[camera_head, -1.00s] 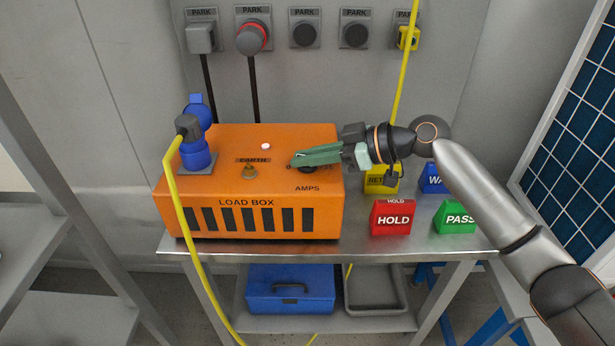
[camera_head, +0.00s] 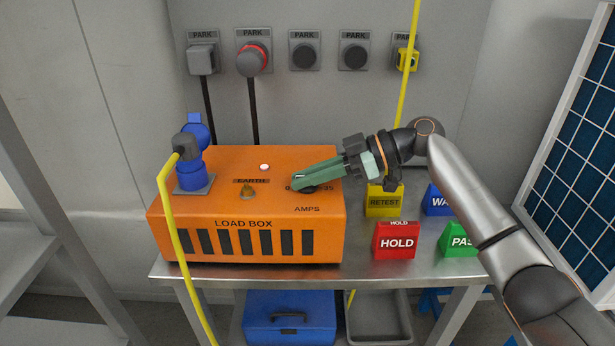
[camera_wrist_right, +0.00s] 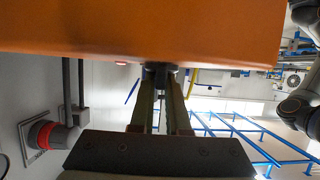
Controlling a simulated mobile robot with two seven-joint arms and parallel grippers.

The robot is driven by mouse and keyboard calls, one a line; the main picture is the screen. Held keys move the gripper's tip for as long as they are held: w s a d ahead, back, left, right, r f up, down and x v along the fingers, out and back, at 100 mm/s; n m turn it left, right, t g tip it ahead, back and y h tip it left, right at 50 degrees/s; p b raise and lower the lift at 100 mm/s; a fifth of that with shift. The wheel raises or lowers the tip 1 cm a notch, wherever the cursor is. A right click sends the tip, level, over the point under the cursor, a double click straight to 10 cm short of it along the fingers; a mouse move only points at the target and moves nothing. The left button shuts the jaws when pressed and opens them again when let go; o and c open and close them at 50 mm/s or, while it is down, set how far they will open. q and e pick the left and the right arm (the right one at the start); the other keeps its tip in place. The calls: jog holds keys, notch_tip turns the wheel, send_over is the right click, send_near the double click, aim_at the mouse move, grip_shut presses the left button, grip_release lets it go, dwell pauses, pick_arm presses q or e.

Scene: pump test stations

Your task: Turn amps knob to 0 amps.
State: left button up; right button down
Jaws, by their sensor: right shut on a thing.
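The orange load box (camera_head: 220,210) stands on the metal bench, with AMPS printed on its top near the right front. My right gripper (camera_head: 298,183) reaches in from the right, its green fingers over the amps dial. In the right wrist view the dark amps knob (camera_wrist_right: 158,73) sits between the two fingertips (camera_wrist_right: 160,86), which are shut on it. In the head view the fingers cover most of the knob and part of the scale. A 0 and a 35 show beside the fingers. I cannot read the pointer. My left gripper is not in view.
A blue connector (camera_head: 195,165) with a yellow cable rises at the box's left. A small brass EARTH post (camera_head: 247,192) stands left of my fingers. Yellow RETEST (camera_head: 383,203), red HOLD (camera_head: 397,242) and green and blue blocks stand to the right. PARK sockets line the wall behind.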

jog(key=shift+f, duration=0.1)
jog(key=c, duration=0.9)
grip_release()
jog(key=v, duration=1.2)
jog(key=shift+d+r+p, duration=0.2)
jog(key=shift+r+p, duration=0.05)
jog(key=shift+p, duration=0.05)
